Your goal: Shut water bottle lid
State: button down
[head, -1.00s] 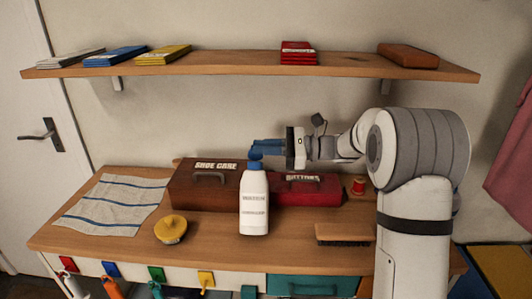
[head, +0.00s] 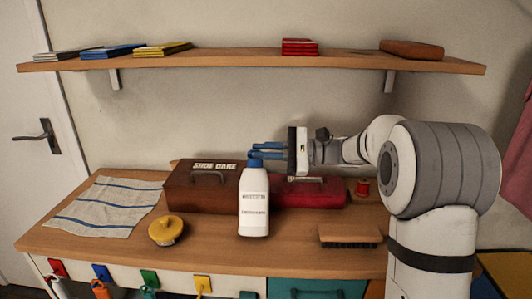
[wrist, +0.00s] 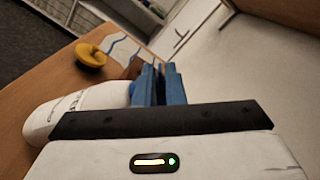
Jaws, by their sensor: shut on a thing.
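The white water bottle (head: 254,208) stands upright on the wooden table, with small dark print on its front. Its blue lid (head: 254,163) is at the top. My gripper (head: 262,150) comes in from the right, level with the bottle's top, and its blue fingers are shut on the lid. In the wrist view the fingers (wrist: 158,84) are close together beside the bottle's top. The white bottle body (wrist: 82,108) lies to their left there. The fingers hide part of the lid, and its exact seating cannot be told.
Behind the bottle stand a brown shoe care box (head: 205,187) and a red box (head: 310,192). A shelf (head: 250,64) runs above. A striped cloth (head: 105,207) lies at left.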

jog(key=c, duration=1.6)
grip_release()
jog(key=shift+c, duration=0.2)
